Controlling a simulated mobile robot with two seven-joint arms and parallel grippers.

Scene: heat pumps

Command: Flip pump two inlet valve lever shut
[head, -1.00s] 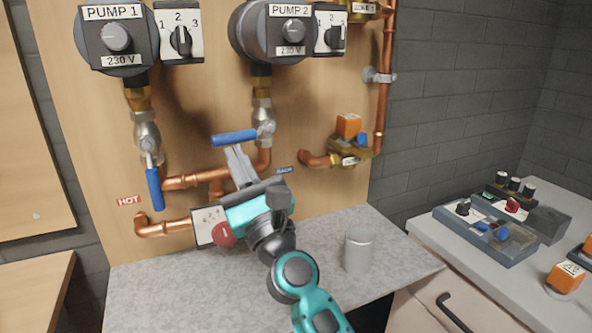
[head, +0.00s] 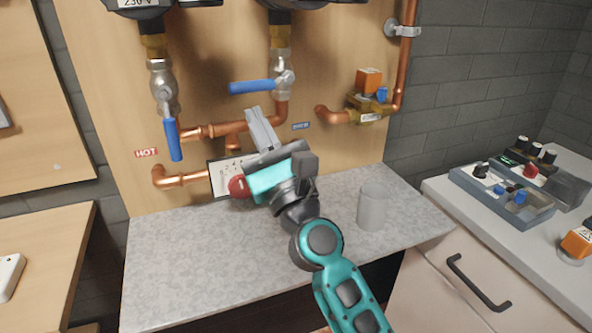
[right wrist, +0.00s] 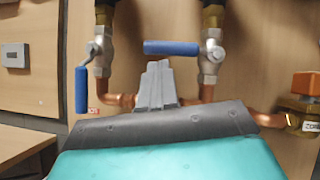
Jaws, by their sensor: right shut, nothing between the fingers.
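The pump two inlet valve lever (head: 252,87) is a blue handle lying level, pointing left from its silver valve body (head: 284,80), across the pipe. It also shows in the right wrist view (right wrist: 172,48). My right gripper (head: 258,122) is shut and empty, just below the blue lever, with a visible gap to it. In the right wrist view its grey fingers (right wrist: 155,80) sit together under the lever. The pump one valve lever (head: 172,140) is also blue and hangs down along its pipe. My left gripper is not in view.
Copper pipes (head: 182,180) run along the wooden board behind my gripper. An orange-capped brass valve (head: 368,82) is to the right. A grey cylinder (head: 371,206) stands on the stone counter (head: 200,270).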

